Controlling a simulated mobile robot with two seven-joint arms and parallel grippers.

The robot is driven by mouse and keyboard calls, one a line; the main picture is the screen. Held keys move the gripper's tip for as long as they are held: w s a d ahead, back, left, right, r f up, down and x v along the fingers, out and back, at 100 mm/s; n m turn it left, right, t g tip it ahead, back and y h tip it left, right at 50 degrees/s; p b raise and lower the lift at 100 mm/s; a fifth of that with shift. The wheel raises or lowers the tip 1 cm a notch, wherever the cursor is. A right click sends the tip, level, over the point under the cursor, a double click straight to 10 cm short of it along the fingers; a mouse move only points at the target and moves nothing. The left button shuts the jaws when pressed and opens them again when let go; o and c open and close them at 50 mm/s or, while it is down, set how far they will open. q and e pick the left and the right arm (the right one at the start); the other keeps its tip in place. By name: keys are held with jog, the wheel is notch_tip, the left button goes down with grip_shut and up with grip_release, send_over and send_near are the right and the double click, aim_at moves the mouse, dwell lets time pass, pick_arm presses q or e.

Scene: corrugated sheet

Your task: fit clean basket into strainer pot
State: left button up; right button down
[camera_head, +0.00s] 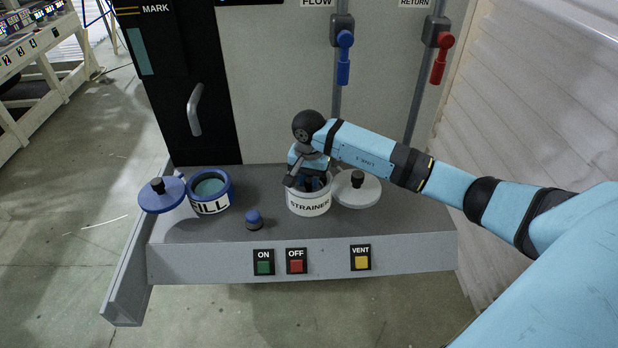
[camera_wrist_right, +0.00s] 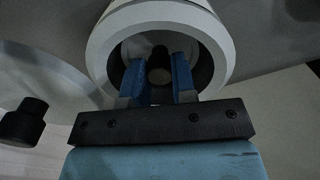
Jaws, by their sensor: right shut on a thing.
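The strainer pot (camera_head: 309,207) is a white round pot labelled STRAINER on the grey shelf. My right gripper (camera_head: 312,183) points down into its mouth. In the right wrist view the pot's thick pale rim (camera_wrist_right: 104,42) surrounds the blue fingers of the gripper (camera_wrist_right: 159,78). They are shut on a dark upright stem, which I take to be the handle of the basket (camera_wrist_right: 160,66). The basket's body is hidden in the dark inside of the pot, so I cannot tell how deep it sits. My left gripper is not in view.
A pale lid with black knob (camera_head: 357,192) lies right of the pot. Left stand a blue-rimmed FILL pot (camera_head: 210,204) and its open blue lid (camera_head: 162,197). A small blue-topped knob (camera_head: 254,221) stands between. ON, OFF and VENT buttons line the front panel (camera_head: 328,265).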

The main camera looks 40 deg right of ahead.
jog(key=shift+f, duration=0.2)
jog(key=c, duration=0.9)
grip_release()
jog(key=shift+c, duration=0.2)
jog(key=shift+r, duration=0.1)
